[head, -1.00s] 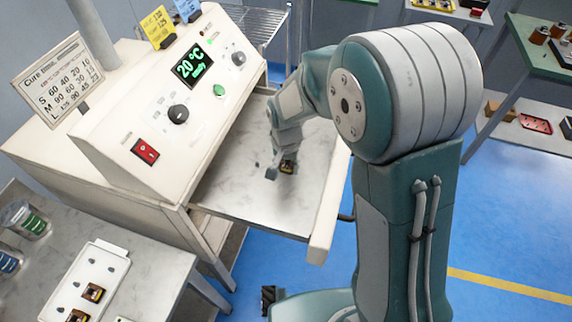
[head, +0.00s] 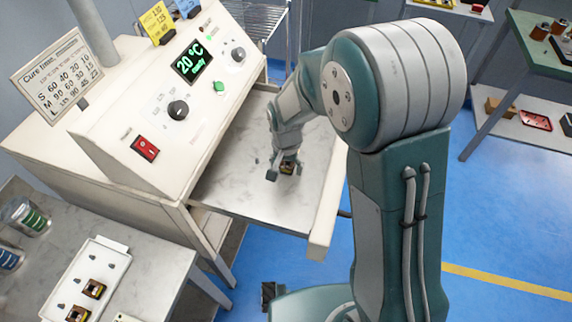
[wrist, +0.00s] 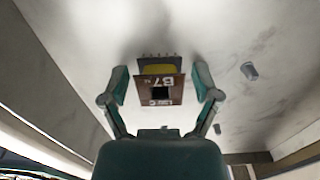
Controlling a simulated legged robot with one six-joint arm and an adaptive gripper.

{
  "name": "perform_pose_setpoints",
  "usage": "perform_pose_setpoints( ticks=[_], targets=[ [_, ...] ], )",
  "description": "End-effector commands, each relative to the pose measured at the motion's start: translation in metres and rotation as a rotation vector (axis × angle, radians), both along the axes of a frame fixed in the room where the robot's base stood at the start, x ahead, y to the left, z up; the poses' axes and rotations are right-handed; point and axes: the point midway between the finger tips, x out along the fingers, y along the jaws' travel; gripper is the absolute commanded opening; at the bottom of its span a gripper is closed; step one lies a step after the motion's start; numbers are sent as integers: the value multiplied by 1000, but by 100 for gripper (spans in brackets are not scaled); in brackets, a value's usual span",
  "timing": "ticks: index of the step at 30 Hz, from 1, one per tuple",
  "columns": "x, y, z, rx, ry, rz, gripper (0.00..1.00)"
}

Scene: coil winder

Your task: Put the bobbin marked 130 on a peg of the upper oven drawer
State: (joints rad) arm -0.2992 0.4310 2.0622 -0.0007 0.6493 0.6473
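The upper oven drawer (head: 235,195) is pulled out and has a pale, smudged floor. A bobbin (head: 287,168) with a brown flange, yellow winding and pins sits at the drawer floor. In the wrist view the bobbin (wrist: 160,88) is between my fingers. White marks on its flange look like "B7" and a smaller, unclear line; I cannot read 130. My gripper (wrist: 160,84) is open around it, with a narrow gap at each side. In the head view my gripper (head: 285,171) is low over the drawer. Any peg under the bobbin is hidden.
A bare peg (wrist: 250,70) stands on the drawer floor beside the bobbin. The oven panel (head: 185,75) reads 20 °C. A white tray (head: 92,275) on the left table holds two bobbins and bare pegs. Cans (head: 25,217) stand beyond it.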

Motion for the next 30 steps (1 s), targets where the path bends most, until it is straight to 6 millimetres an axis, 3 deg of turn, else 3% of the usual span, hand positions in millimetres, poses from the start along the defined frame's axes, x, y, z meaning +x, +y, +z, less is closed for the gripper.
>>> perform_pose_setpoints(
  ticks=[14,30],
  targets=[
    [1,0,6,1,-3,0,93],
    [2,1,105,0,-2,0,93]
  ],
)
